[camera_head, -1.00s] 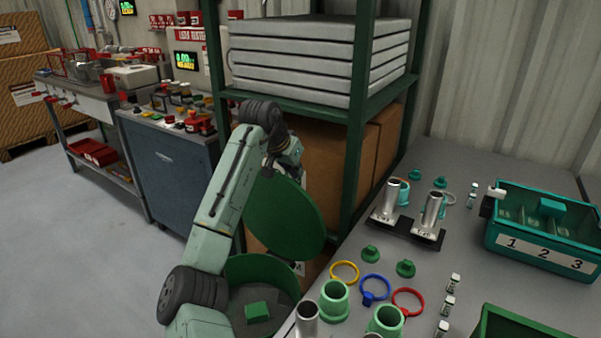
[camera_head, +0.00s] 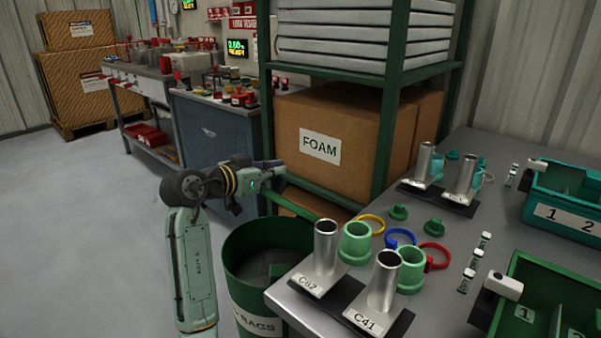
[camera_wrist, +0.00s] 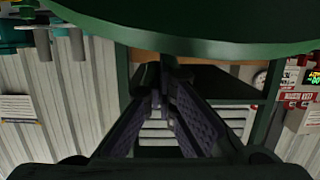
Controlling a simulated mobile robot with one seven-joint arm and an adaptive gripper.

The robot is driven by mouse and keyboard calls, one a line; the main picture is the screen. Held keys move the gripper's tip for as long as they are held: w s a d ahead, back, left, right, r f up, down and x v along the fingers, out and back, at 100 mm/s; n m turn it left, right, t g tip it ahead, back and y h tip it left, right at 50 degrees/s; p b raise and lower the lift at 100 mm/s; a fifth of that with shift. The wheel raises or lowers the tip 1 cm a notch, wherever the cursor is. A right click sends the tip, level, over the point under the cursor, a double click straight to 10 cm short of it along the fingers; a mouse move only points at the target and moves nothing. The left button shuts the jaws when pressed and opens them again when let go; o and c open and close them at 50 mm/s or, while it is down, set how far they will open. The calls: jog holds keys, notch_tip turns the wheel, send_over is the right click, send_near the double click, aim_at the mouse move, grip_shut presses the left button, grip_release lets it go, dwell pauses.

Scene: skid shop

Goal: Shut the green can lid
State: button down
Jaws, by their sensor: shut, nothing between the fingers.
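The green can (camera_head: 240,290), with a rags label, stands on the floor beside the table's near left corner. Its mouth is uncovered, and grey contents show inside. The green lid (camera_head: 312,208) is raised at the can's far side and shows nearly edge-on, as a thin green strip. In the wrist view the lid (camera_wrist: 200,30) is a large dark green disc across the top, just beyond my fingers. My gripper (camera_head: 278,172) is above the can's far rim, near the lid; whether it touches the lid I cannot tell. Its fingers (camera_wrist: 165,80) are closed together and empty.
A green shelf rack with a foam carton (camera_head: 345,135) stands right behind the can. The grey table (camera_head: 450,225) at the right holds metal tubes, green cups, coloured rings and bins. A blue cabinet (camera_head: 215,135) stands behind. The floor at the left is clear.

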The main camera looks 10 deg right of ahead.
jog(key=s+a+f+t+h+b, duration=0.1)
jog(key=s+a+f+b, duration=0.2)
jog(key=a+f+b, duration=0.2)
jog(key=s+a+f+t+h+b, duration=0.1)
jog(key=s+a+f+b, duration=0.3)
jog(key=f+b, duration=0.6)
jog(key=shift+s+a+f+t+h+b, duration=0.3)
jog(key=shift+a+t+h+b, duration=0.1)
jog(key=shift+h, duration=0.3)
jog(key=shift+w+d+r, duration=0.1)
